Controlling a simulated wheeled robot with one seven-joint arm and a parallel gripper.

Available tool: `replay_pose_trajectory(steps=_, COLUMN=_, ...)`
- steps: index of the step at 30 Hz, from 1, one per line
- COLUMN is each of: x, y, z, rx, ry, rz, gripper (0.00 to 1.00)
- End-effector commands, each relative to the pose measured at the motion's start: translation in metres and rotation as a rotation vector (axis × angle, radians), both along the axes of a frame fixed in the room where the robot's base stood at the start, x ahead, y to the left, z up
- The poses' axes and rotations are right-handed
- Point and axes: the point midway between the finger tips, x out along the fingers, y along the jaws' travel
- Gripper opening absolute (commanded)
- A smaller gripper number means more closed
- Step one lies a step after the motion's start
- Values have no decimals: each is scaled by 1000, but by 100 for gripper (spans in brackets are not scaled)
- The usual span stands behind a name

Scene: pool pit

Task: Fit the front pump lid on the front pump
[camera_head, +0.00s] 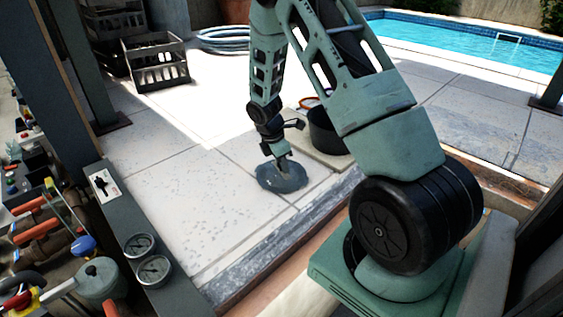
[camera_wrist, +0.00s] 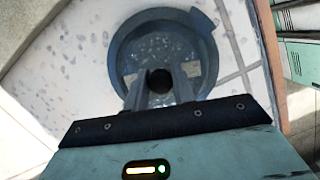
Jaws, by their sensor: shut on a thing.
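The front pump lid, a round, see-through grey-blue disc (camera_head: 268,184), is held low over the pale paving in the head view. My gripper (camera_head: 282,160) is above it, shut on its middle. In the wrist view the lid (camera_wrist: 205,38) faces the camera, with a rim and a small side tab. The two fingers of my gripper (camera_wrist: 160,84) close around its dark central knob. I cannot tell whether the lid touches the paving. I cannot make out for sure which pump in the pit at left is the front pump.
A black bucket (camera_head: 326,133) stands on a slab behind the lid. Pit equipment at left includes a grey-green round vessel (camera_head: 101,282), gauges (camera_head: 154,270) and pipes. Crates (camera_head: 156,66), a coiled hose (camera_head: 238,39) and the pool (camera_head: 460,45) lie behind. Posts flank the paving.

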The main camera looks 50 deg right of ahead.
Motion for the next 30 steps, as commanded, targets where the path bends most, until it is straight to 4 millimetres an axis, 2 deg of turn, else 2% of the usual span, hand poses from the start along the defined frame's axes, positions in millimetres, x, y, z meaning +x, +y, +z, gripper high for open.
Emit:
replay_pose_trajectory(steps=1, x=0, y=0, z=-1, rx=0, ry=0, rz=0, gripper=34)
replay_pose_trajectory(steps=3, x=0, y=0, z=0, rx=0, ry=0, rz=0, gripper=47)
replay_pose_trajectory(steps=11, x=0, y=0, z=0, rx=0, ry=1, rz=0, gripper=47)
replay_pose_trajectory(steps=16, x=1, y=2, z=9, rx=0, ry=-3, rz=-1, gripper=47)
replay_pose_trajectory(steps=20, x=3, y=6, z=27, rx=-1, ry=-4, rz=0, gripper=47)
replay_pose_trajectory(steps=30, x=9, y=21, z=91, rx=-1, ry=-5, rz=-1, gripper=47)
